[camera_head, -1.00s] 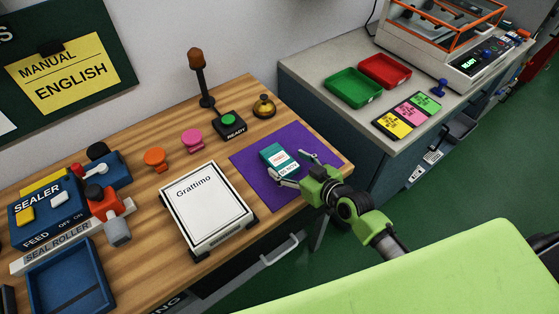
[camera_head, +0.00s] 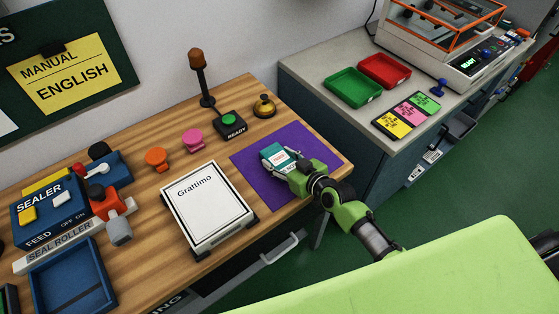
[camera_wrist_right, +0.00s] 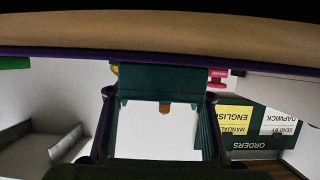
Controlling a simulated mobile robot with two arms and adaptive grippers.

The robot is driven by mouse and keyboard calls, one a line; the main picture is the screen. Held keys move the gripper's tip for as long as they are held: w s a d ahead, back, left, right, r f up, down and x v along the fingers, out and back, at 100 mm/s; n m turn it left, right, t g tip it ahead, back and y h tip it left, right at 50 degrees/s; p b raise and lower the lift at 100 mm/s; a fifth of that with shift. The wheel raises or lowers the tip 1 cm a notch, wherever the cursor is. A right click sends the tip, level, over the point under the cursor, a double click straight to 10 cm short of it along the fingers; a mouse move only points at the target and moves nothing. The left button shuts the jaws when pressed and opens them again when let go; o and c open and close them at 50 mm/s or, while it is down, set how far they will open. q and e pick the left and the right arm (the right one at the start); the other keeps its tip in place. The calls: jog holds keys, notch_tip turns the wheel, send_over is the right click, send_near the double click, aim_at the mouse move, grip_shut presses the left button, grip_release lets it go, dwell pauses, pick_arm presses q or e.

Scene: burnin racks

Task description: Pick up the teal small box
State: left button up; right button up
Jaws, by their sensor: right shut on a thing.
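The teal small box (camera_head: 274,152) has a white label and lies on or just above the purple mat (camera_head: 256,184); I cannot tell which. My right gripper (camera_head: 284,163) is shut on the box, with a finger on each side of it. In the right wrist view the teal box (camera_wrist_right: 165,78) sits between the two dark fingers. Part of the box is hidden behind the gripper. My left gripper is not in view.
Left of the mat is a white Grattimo scale (camera_head: 205,206). Behind are a READY button (camera_head: 229,124), a bell (camera_head: 263,106) and a lamp post (camera_head: 203,82). Green (camera_head: 353,88) and red (camera_head: 385,71) trays stand on the grey bench at the right.

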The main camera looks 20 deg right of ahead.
aim_at(279, 159)
jog(key=shift+r, duration=0.5)
notch_tip(279, 159, up, 2)
jog(key=shift+r, duration=0.25)
jog(key=s+r, duration=0.4)
jog(key=shift+s+r, duration=0.15)
jog(key=shift+r, duration=0.2)
jog(key=s+r+b, duration=0.1)
jog(key=s+r, duration=0.4)
jog(key=s, duration=0.4)
jog(key=shift+s, duration=0.35)
jog(key=shift+f, duration=0.1)
